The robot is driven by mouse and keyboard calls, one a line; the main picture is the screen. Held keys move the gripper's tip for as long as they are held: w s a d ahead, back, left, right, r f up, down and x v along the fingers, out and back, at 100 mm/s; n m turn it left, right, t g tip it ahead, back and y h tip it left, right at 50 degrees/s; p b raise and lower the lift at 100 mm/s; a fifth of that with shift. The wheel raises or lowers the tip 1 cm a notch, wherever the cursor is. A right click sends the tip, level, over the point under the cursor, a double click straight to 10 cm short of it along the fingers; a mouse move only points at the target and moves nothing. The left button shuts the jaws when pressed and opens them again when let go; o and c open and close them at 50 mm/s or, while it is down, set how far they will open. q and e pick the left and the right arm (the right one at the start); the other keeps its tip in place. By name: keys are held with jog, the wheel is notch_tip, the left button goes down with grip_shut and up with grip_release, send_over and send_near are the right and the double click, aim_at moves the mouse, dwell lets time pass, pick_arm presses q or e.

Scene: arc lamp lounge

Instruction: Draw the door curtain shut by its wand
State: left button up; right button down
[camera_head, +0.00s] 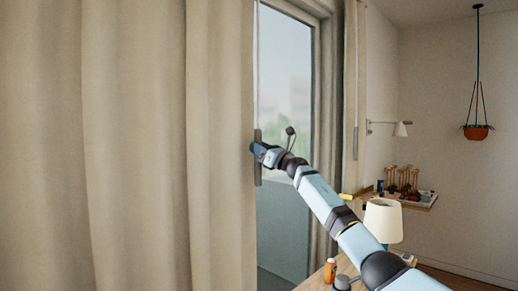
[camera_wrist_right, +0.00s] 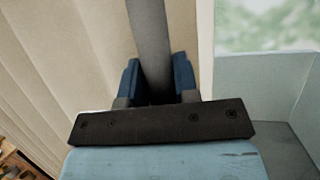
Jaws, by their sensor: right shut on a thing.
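The beige door curtain (camera_head: 130,150) hangs in folds over the left half of the head view, and its right edge lies over part of the glass door (camera_head: 285,100). The grey wand (camera_head: 258,178) hangs along that edge. My right gripper (camera_head: 256,149) is shut on the wand's thick lower part. In the right wrist view the wand (camera_wrist_right: 151,45) runs between the two blue fingers of the gripper (camera_wrist_right: 158,80), with the curtain (camera_wrist_right: 70,60) at the left. My left gripper is not in view.
A second narrow curtain panel (camera_head: 350,70) hangs right of the door, with a grey rod (camera_head: 355,143) by it. A white-shaded lamp (camera_head: 384,220) and an orange bottle (camera_head: 330,270) are below my right arm. A shelf (camera_head: 415,203) and a hanging plant pot (camera_head: 477,132) are farther right.

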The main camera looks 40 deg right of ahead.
jog(key=shift+d+r, duration=0.2)
jog(key=shift+r, duration=0.05)
jog(key=c, duration=1.1)
grip_release()
jog(key=shift+o, duration=1.2)
jog(key=shift+w+f, duration=0.1)
jog(key=shift+f, duration=0.05)
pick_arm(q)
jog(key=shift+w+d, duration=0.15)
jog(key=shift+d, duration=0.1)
pick_arm(e)
jog(key=shift+f, duration=0.1)
pick_arm(q)
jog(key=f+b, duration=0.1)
jog(key=b, duration=0.1)
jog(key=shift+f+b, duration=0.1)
jog(key=shift+b, duration=0.3)
pick_arm(e)
jog(key=v, duration=1.3)
jog(key=shift+s+f, duration=0.2)
jog(key=shift+s, duration=0.1)
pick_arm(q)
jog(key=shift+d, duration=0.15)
